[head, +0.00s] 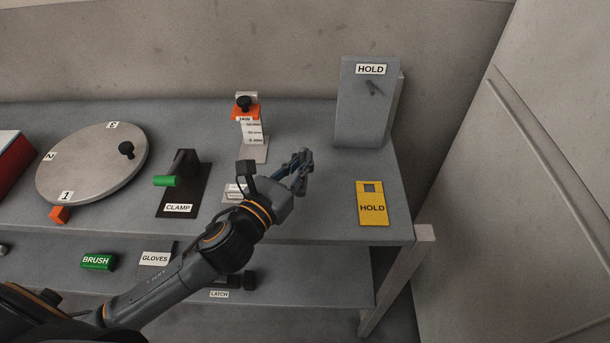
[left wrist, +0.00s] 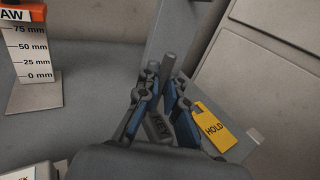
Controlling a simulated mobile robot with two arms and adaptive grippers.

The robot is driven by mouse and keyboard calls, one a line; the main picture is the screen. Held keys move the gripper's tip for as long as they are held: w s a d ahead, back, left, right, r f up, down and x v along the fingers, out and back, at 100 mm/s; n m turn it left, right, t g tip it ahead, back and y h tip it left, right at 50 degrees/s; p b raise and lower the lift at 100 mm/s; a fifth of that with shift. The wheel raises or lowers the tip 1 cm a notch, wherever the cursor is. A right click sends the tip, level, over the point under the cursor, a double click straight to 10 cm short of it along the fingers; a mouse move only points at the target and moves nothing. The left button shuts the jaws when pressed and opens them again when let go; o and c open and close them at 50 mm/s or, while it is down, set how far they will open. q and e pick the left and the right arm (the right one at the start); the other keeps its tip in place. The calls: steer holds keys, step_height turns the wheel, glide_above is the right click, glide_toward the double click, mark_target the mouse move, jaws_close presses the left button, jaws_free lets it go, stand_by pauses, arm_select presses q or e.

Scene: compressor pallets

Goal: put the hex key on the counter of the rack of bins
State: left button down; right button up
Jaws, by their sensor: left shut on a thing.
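My left gripper (head: 303,160) is above the grey worktop, left of the yellow HOLD tag and in front of the grey upright HOLD board. My right gripper is not in view. No rack of bins shows in either view.
The HOLD board (head: 362,110) has a small peg. The yellow HOLD tag (head: 372,203) lies near the worktop's right end. Left are a height gauge (head: 253,140), a black clamp (head: 180,190) and a round numbered turntable (head: 85,165). A lower shelf (head: 320,275) runs beneath.

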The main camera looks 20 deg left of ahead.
arm_select(q)
steer(key=shift+w+f, duration=0.5)
step_height(320, 180, down, 2)
steer(key=shift+w+f+b, duration=0.1)
steer(key=shift+f+b, duration=0.15)
steer(key=shift+b, duration=0.15)
steer(key=shift+f, duration=0.45)
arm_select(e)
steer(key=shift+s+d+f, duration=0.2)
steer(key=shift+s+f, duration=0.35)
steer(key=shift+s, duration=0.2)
arm_select(q)
steer(key=shift+f, duration=0.2)
steer(key=c, duration=1.5)
jaws_free()
steer(key=shift+o, duration=0.2)
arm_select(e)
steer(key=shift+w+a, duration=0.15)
